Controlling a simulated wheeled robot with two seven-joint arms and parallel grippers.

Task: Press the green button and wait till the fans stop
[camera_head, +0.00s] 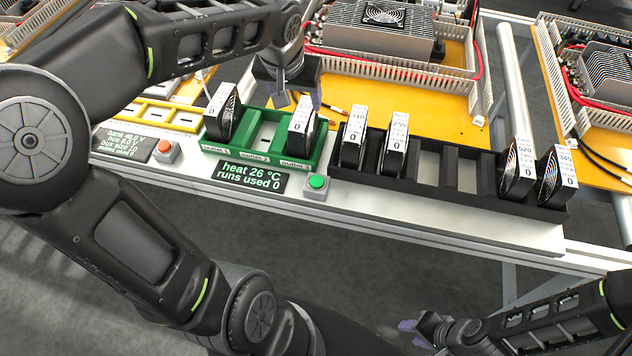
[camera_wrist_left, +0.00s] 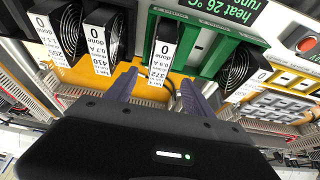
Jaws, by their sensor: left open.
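The green button (camera_head: 317,182) sits on a small white box at the bench's front edge, with nothing touching it. A display (camera_head: 252,176) beside it reads heat 26 °C, runs used 0. The green rack (camera_head: 262,158) holds a left fan (camera_head: 222,113) and a right fan (camera_head: 303,124), with an empty middle slot. My left gripper (camera_head: 301,97) is behind and above the right fan. In the left wrist view its fingers (camera_wrist_left: 156,90) are open, with that fan (camera_wrist_left: 163,50) seen between them; I cannot tell whether they touch. My right gripper (camera_head: 424,330) is low, in front of the bench; its jaw opening is unclear.
A black rack (camera_head: 425,178) at right holds several upright fans and has empty slots in its middle. A red button (camera_head: 164,151) and another display (camera_head: 130,146) are at left, near a yellow rack (camera_head: 172,114). Yellow panels with finned units and cables lie behind.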

